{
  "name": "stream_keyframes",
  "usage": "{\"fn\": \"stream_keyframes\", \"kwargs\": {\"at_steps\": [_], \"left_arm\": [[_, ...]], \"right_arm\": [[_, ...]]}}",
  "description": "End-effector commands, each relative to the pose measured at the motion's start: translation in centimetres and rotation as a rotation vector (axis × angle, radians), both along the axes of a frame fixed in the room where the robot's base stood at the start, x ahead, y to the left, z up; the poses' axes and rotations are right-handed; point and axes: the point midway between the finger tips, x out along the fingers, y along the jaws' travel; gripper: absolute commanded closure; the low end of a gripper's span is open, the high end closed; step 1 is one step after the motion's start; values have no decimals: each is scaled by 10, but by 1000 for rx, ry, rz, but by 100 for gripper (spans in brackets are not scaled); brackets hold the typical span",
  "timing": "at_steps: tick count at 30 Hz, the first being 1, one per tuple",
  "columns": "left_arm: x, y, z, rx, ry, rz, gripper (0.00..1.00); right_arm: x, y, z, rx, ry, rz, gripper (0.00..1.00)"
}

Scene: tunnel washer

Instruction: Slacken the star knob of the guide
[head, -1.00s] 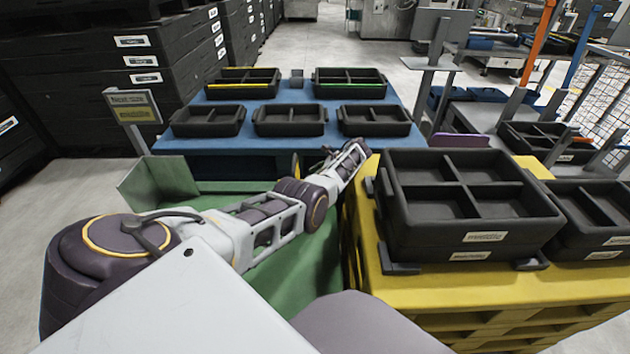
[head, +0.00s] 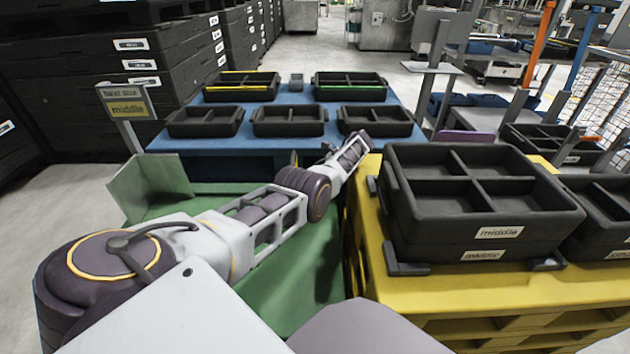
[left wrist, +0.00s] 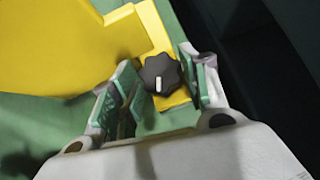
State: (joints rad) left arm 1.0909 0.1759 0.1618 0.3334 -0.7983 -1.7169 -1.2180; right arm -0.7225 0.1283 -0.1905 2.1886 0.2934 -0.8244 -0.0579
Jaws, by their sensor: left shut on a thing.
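The black star knob (left wrist: 160,72) sits on the yellow guide (left wrist: 75,45) in the left wrist view. A white mark on the knob points down the picture, toward my gripper. My left gripper (left wrist: 158,78) has its two green-padded fingers on either side of the knob and is shut on it. In the head view my left arm reaches from the lower left to my left gripper (head: 352,147), between the blue table and the yellow stand. The knob is hidden there. My right gripper is not in view.
Black divided trays (head: 480,195) labelled "middle" are stacked on a yellow stand (head: 500,290) at the right. More trays stand on a blue table (head: 270,143). A "next size middle" sign (head: 126,104) stands at the left. A green surface (head: 315,265) lies under my arm.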

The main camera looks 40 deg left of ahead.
Motion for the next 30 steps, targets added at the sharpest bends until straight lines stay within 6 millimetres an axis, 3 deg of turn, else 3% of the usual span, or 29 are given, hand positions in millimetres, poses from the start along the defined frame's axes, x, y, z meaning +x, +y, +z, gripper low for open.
{"fn": "stream_keyframes", "kwargs": {"at_steps": [18,19,21,30], "left_arm": [[0,0,0,-2,1,13,79],[0,0,0,-2,1,13,54],[0,0,0,-2,1,13,46],[0,0,0,0,0,13,46]], "right_arm": [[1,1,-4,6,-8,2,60],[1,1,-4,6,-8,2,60],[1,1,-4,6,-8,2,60],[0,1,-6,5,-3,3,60]]}}
